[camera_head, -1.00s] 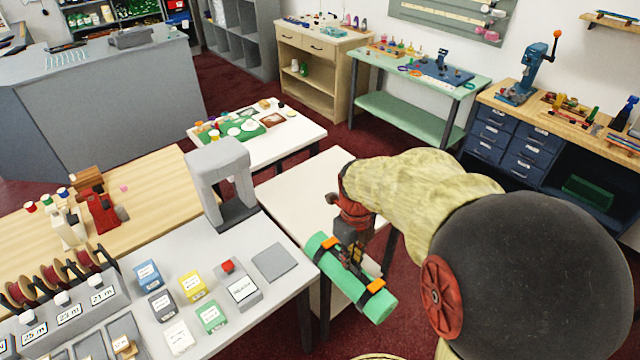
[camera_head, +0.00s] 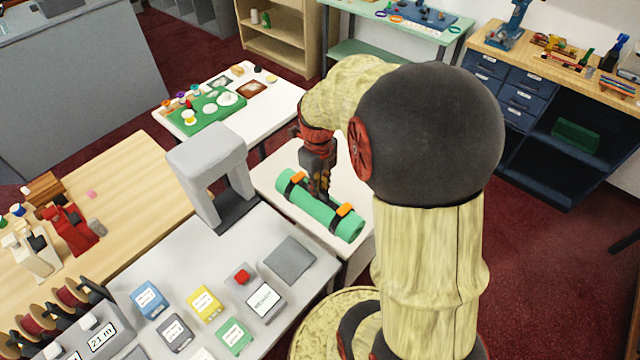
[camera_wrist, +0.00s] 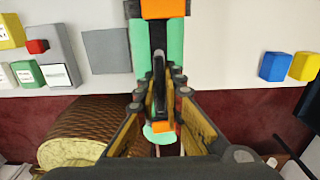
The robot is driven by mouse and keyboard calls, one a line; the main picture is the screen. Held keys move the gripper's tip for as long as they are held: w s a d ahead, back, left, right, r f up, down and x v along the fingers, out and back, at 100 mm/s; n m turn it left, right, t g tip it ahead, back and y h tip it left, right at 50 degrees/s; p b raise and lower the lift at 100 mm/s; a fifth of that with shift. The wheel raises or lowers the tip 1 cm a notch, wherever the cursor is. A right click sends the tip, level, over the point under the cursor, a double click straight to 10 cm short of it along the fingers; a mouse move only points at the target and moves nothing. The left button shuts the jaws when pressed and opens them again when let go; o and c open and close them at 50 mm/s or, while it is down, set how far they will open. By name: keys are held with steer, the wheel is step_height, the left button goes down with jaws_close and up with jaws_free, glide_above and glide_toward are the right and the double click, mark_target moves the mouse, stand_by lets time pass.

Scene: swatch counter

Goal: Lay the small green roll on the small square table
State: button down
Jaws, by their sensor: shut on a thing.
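The small green roll (camera_head: 318,205) has two dark bands with orange tabs. My gripper (camera_head: 318,190) is shut on it near its middle and holds it from above, lying roughly level and slanting down to the right in the head view. The roll appears over the cream top of the small square table (camera_head: 349,183); any gap between them is hard to judge. In the wrist view the roll (camera_wrist: 175,45) runs away from my gripper (camera_wrist: 160,100), whose fingers partly hide it.
A grey counter (camera_head: 195,265) with boxes, a grey pad (camera_head: 290,257) and a grey arch (camera_head: 210,165) borders the table at left. Another white table (camera_head: 272,95) with a green mat stands behind. My arm hides the table's right side.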

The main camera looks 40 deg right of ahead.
steer(key=w+d+f, duration=0.2)
steer(key=w+d, duration=0.1)
steer(key=shift+f+b, duration=0.1)
steer(key=shift+b, duration=0.25)
steer(key=w+d+f+b, duration=0.2)
steer(key=w+d+f, duration=0.1)
steer(key=f, duration=0.5)
steer(key=shift+f, duration=0.2)
steer(key=shift+f, duration=0.15)
steer(key=c, duration=1.9)
jaws_free()
